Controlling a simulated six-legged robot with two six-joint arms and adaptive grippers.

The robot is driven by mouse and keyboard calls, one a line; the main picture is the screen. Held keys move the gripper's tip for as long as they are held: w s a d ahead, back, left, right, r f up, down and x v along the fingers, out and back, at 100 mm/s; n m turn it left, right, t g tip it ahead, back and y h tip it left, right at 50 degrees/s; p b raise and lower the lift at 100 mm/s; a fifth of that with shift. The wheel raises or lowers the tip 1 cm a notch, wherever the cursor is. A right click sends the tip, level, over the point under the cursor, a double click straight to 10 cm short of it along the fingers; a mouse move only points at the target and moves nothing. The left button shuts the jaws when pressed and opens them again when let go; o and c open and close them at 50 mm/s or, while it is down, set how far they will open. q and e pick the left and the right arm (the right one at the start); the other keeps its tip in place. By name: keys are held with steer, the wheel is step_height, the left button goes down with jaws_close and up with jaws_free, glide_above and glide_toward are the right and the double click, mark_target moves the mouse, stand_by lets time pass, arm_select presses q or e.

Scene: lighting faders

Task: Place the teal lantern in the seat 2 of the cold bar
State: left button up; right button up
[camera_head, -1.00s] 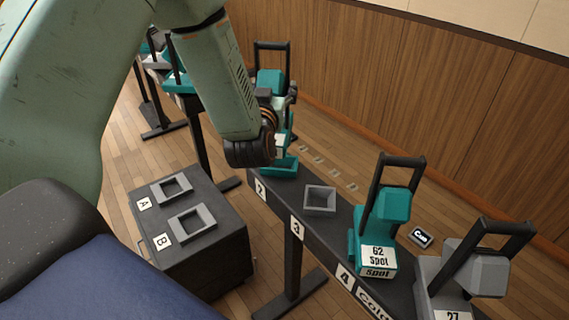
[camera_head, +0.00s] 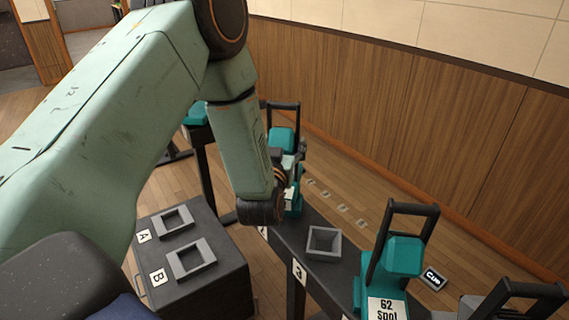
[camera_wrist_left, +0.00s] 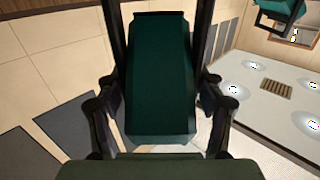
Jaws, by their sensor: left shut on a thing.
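The teal lantern (camera_head: 283,138), with a dark upright handle, is upright at the seat 2 end of the cold bar (camera_head: 328,278). My left gripper (camera_head: 296,163) is shut on it, partly hidden behind my wrist. In the left wrist view the lantern (camera_wrist_left: 160,85) fills the middle, between the two fingers. My wrist covers most of seat 2 and its number plate, so I cannot tell whether the base is fully inside the seat. The empty grey seat 3 (camera_head: 323,243) is just nearer. My right gripper is not in view.
A dark cabinet (camera_head: 215,285) with two empty grey seats A and B is at the left. A wooden wall runs behind.

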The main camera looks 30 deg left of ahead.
arm_select(q)
steer(key=shift+d, duration=0.1)
steer(key=shift+s+f, duration=0.15)
steer(key=f, duration=0.3)
steer(key=shift+w+a+f+b, duration=0.2)
steer(key=shift+f+b, duration=0.05)
steer(key=shift+b, duration=0.15)
steer(key=shift+d+r, duration=0.1)
steer(key=o, duration=1.4)
steer(key=shift+s, duration=0.2)
steer(key=shift+c, duration=0.2)
steer(key=o, duration=0.4)
steer(key=shift+o, duration=0.2)
steer(key=shift+w, duration=0.1)
steer(key=v, duration=1.2)
